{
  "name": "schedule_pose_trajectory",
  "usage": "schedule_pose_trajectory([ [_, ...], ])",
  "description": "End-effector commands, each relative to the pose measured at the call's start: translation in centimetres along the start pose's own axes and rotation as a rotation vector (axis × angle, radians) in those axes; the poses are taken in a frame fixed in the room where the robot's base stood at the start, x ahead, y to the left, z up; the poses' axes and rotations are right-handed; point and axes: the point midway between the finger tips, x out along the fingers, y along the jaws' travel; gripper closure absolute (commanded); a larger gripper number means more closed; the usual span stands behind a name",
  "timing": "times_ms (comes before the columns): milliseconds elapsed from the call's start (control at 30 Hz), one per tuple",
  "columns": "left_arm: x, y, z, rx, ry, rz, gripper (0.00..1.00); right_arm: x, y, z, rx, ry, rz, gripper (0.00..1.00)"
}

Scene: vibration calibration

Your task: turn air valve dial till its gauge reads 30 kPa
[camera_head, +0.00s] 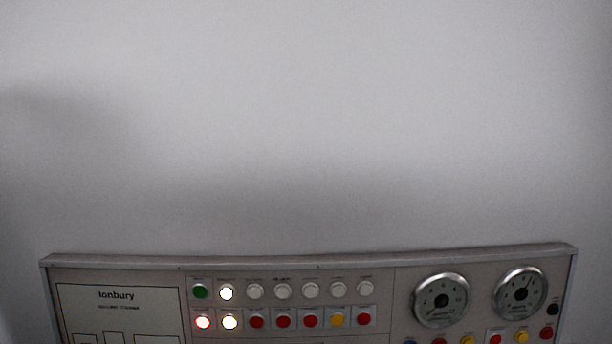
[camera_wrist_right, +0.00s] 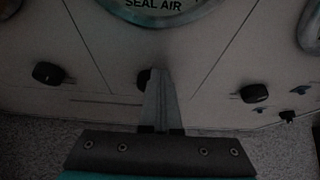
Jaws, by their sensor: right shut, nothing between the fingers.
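In the right wrist view my right gripper (camera_wrist_right: 160,74) is shut and empty. Its fingertips overlap a black dial (camera_wrist_right: 143,78) in the picture and hide its right part; I cannot tell whether they touch it. Above this dial is a round gauge (camera_wrist_right: 160,8) marked "SEAL AIR", cut off by the top edge, so its needle is out of sight. No reading shows. In the head view two round gauges, one at the right (camera_head: 519,292) and one beside it (camera_head: 440,300), show on the panel, too small to read. Neither gripper shows there.
Other black dials sit to the left (camera_wrist_right: 48,73) and right (camera_wrist_right: 254,92) in the wrist view. Small dark parts (camera_wrist_right: 300,117) show near the panel's lower right. In the head view the panel (camera_head: 120,262) carries rows of buttons, some lit, below a bare wall (camera_head: 300,120).

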Motion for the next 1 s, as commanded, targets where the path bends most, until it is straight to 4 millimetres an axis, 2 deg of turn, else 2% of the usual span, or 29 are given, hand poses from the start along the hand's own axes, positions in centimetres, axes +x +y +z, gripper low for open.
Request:
schedule_pose_trajectory([
  [533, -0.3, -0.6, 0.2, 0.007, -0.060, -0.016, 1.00, -0.1, 1.3, 0.2, 0.001, 0.002, 0.000, 1.00],
  [1000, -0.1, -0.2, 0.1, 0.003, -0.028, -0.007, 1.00, 0.0, 2.4, 0.0, 0.000, 0.001, 0.000, 1.00],
])
